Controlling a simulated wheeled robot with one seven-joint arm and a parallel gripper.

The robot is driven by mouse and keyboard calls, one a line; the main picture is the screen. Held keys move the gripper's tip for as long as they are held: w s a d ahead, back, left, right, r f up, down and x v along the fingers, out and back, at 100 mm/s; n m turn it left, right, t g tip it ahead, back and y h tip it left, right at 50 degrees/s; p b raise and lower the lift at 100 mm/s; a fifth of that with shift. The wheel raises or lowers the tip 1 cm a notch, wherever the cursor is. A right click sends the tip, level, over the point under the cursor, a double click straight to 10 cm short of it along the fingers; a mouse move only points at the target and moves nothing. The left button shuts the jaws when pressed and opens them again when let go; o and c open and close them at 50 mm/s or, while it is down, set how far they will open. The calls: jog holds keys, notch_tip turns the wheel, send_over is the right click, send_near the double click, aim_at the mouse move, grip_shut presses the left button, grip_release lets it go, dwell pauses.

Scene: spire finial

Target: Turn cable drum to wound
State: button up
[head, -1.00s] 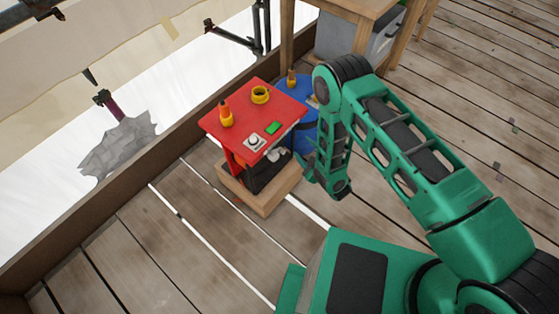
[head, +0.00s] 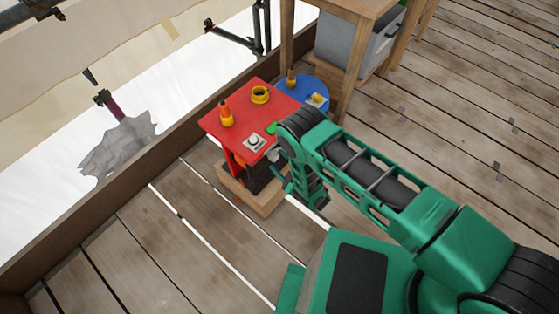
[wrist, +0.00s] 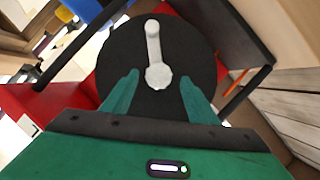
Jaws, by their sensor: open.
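The cable drum (wrist: 120,50) is a round black disc in the wrist view, with a pale crank (wrist: 153,45) across its face. The crank's round knob (wrist: 158,77) is at its lower end. My gripper (wrist: 160,80) is open, with one green finger on each side of the knob in the picture and a gap to it on both sides. I cannot tell how far the fingertips are from the drum face. In the head view my arm hides the drum's front and most of my gripper beside the red stand (head: 255,97).
A wooden base (head: 262,202) is below.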

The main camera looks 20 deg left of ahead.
jog(key=shift+x, duration=1.05)
